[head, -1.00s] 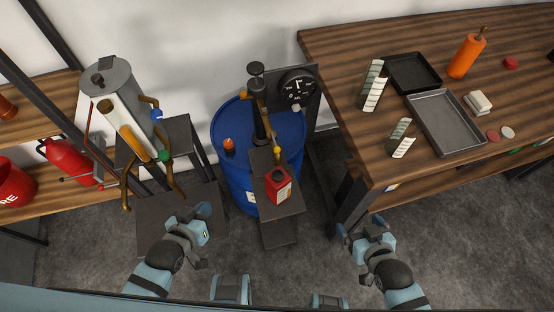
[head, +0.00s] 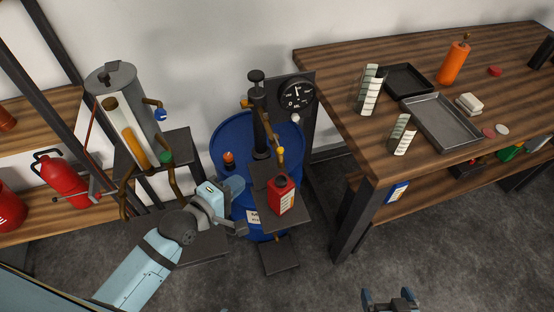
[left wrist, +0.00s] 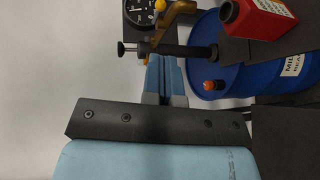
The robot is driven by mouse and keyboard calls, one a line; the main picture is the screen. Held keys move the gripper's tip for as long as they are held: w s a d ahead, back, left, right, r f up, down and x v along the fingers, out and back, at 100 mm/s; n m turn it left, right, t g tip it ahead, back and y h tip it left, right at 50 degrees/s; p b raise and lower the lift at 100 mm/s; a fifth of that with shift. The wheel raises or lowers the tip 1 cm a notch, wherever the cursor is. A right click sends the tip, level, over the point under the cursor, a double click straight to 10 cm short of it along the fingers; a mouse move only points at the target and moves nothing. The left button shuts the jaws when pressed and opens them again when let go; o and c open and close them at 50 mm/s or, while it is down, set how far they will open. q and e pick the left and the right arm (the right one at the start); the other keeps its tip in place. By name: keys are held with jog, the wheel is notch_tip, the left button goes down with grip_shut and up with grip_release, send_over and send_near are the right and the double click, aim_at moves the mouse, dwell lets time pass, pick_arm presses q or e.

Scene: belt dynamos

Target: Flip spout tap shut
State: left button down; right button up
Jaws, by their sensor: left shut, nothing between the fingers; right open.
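A hand pump (head: 260,115) with a brass spout (head: 268,133) stands on the blue drum (head: 222,135). A small yellow knob (head: 279,151) sits at the spout's outer end, above the red can (head: 281,197); I take it for the spout tap. In the left wrist view the yellow knob (left wrist: 160,5) and brass spout (left wrist: 178,14) show at the top edge. My left gripper (head: 238,185) is shut and empty, in front of the drum, left of the can and apart from the knob. It also shows in the left wrist view (left wrist: 165,60). My right gripper (head: 388,294) is open and empty at the bottom edge.
A round gauge (head: 297,93) is behind the pump. An orange cap (head: 228,157) stands up from the drum top. A grey tank (head: 125,82) with blue and green taps stands left. Open floor lies in front.

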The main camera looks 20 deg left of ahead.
aim_at(278, 151)
jog(key=shift+w+r, duration=0.1)
jog(key=shift+w, duration=0.05)
pick_arm(q)
jog(key=shift+w, duration=0.15)
jog(key=x, duration=1.2)
jog(key=shift+w+d+p, duration=0.15)
jog(key=shift+w+p, duration=0.15)
jog(key=shift+p, duration=0.1)
jog(key=shift+w+d+f, duration=0.2)
jog(key=shift+w, duration=0.25)
pick_arm(e)
jog(key=shift+r, duration=0.25)
jog(key=shift+r, duration=0.1)
